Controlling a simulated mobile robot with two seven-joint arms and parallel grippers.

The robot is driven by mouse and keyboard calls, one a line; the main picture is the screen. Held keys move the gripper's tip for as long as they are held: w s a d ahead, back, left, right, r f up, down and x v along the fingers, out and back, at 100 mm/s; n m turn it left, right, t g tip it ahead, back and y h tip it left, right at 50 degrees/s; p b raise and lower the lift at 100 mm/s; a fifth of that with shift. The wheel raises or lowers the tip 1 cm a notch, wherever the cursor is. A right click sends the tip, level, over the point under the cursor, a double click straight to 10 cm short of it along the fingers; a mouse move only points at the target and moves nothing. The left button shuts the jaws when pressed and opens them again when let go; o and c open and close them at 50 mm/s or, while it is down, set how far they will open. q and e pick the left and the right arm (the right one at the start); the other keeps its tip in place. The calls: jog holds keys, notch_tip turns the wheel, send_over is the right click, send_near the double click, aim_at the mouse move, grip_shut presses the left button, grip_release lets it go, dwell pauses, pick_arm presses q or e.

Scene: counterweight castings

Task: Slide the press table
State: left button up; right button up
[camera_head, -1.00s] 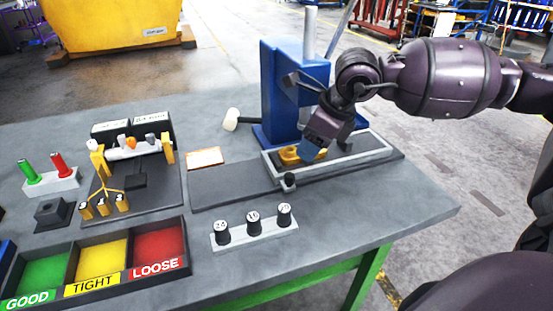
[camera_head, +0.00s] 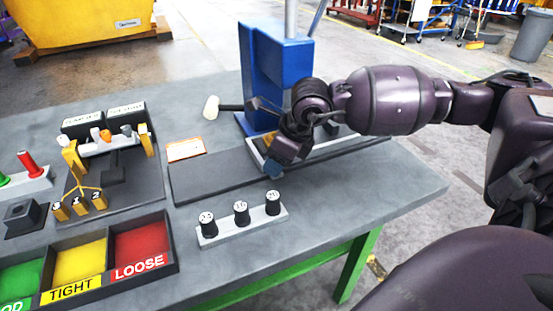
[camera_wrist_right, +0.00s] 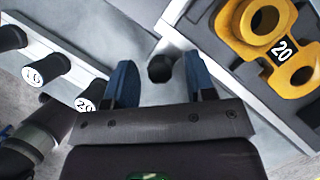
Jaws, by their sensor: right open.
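The press table (camera_head: 340,144) is a light-rimmed tray on a dark rail base (camera_head: 215,178), in front of the blue press (camera_head: 278,60). Its rim also shows in the right wrist view (camera_wrist_right: 178,20), with a yellow casting marked 20 (camera_wrist_right: 270,45) in it. A small black knob (camera_wrist_right: 160,68) stands by the table's near corner; my arm hides it in the head view. My right gripper (camera_head: 272,168) is over that corner. In the right wrist view its blue fingers (camera_wrist_right: 161,82) are apart, the knob seen between their tips; contact cannot be told. My left gripper is out of view.
A white rack with several black-handled plugs (camera_head: 242,222) stands in front of the rail. A mallet (camera_head: 222,106) lies left of the press. A sorting tray (camera_head: 174,250) and gauge fixture (camera_head: 110,175) fill the left. The bench's right front is clear.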

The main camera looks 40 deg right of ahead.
grip_shut()
dwell(0.3)
jog(key=shift+d, duration=0.1)
jog(key=shift+s+d, duration=0.1)
jog(key=shift+d, duration=0.25)
jog(key=d, duration=0.1)
jog(key=d+p, duration=0.1)
jog(key=d, duration=0.1)
jog(key=shift+s, duration=0.4)
jog(key=shift+w+d, duration=0.1)
